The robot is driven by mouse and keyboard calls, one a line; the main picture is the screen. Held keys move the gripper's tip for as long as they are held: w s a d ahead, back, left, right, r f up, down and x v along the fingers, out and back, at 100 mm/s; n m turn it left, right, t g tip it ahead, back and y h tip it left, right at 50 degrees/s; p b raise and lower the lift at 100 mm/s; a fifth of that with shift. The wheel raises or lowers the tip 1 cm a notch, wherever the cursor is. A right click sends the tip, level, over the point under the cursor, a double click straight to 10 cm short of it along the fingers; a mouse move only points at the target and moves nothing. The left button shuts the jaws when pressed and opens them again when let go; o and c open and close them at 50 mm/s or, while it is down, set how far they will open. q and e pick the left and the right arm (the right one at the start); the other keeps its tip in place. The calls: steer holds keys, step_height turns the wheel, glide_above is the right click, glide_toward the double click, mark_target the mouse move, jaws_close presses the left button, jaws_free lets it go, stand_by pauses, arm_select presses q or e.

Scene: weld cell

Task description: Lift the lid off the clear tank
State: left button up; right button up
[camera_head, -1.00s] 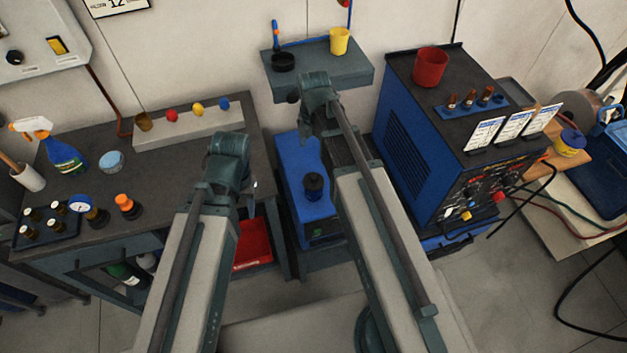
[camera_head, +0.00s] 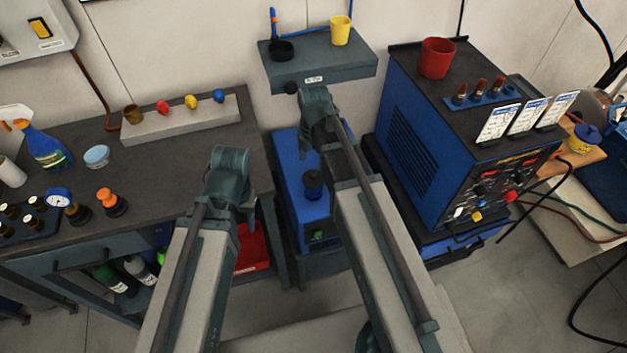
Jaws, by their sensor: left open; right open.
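My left gripper (camera_head: 246,212) is at the end of the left arm, near the front edge of the dark workbench (camera_head: 190,180). My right gripper (camera_head: 326,140) is in front of the grey wall shelf (camera_head: 335,68), above the blue box unit (camera_head: 298,165). Both grippers are open with nothing seen in them. Their fingers are mostly hidden by my own wrists.
A blue welding machine (camera_head: 405,140) with a red cup (camera_head: 436,58) on top stands at the right. The bench holds a spray bottle (camera_head: 45,147), a round tin (camera_head: 96,156), a gauge (camera_head: 59,198) and a rack of coloured knobs (camera_head: 180,122). Cables hang at the far right.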

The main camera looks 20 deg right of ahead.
mark_target(314, 173)
steer(key=shift+f+b, duration=2.6)
steer(key=shift+f, duration=0.05)
steer(key=shift+r, duration=0.1)
steer(key=c, duration=1.1)
